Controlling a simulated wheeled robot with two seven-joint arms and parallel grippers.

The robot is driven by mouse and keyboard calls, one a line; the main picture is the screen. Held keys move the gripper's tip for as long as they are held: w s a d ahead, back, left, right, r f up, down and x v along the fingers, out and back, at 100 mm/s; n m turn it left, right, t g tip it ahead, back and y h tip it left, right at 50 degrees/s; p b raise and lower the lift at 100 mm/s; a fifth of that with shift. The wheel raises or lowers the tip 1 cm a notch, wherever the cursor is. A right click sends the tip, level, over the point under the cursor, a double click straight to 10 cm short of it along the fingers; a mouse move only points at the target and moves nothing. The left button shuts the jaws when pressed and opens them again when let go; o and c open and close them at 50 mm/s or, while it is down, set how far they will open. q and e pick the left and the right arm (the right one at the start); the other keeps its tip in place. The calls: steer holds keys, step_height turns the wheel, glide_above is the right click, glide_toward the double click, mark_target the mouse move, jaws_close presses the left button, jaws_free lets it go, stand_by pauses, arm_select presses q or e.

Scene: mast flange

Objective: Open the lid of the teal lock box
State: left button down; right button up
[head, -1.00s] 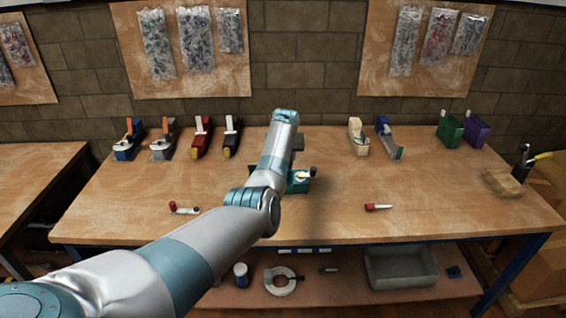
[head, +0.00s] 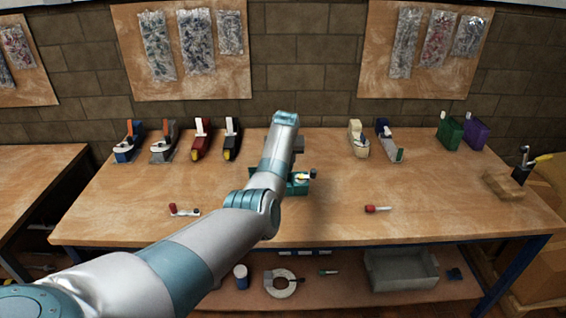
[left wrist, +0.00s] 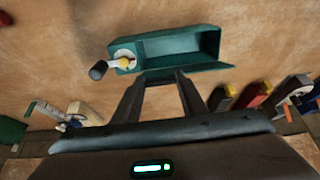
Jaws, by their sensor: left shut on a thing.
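The teal lock box (head: 299,187) stands on the workbench, mostly hidden behind my left arm in the head view. In the left wrist view the box (left wrist: 150,46) shows a hollow dark interior, and its teal lid (left wrist: 190,72) stands away from the opening on the gripper's side. A round white plate with a yellow part and a black-knobbed lever (left wrist: 112,66) is at the box's left end. My left gripper (left wrist: 162,78) is shut on the lid's edge, its fingers spaced around it. In the head view the fingertips are hidden. My right gripper is not in view.
Tape dispensers (head: 204,139) line the back of the bench on both sides. Red-capped markers lie at front left (head: 184,210) and front right (head: 377,209). A wooden block (head: 505,185) with tools is at the right edge. The bench right of the box is mostly clear.

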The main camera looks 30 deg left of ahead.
arm_select(q)
steer(key=shift+s+d+f, duration=0.2)
steer(key=shift+f, duration=0.25)
steer(key=c, duration=1.2)
jaws_free()
steer(key=shift+o, duration=0.6)
steer(key=shift+w+a+r, duration=0.15)
steer(key=shift+w, duration=0.1)
steer(key=shift+s+r, duration=0.1)
steer(key=shift+r, duration=0.2)
steer(key=b+v, duration=0.4)
steer(key=v, duration=1.2)
steer(key=shift+s+r, duration=0.25)
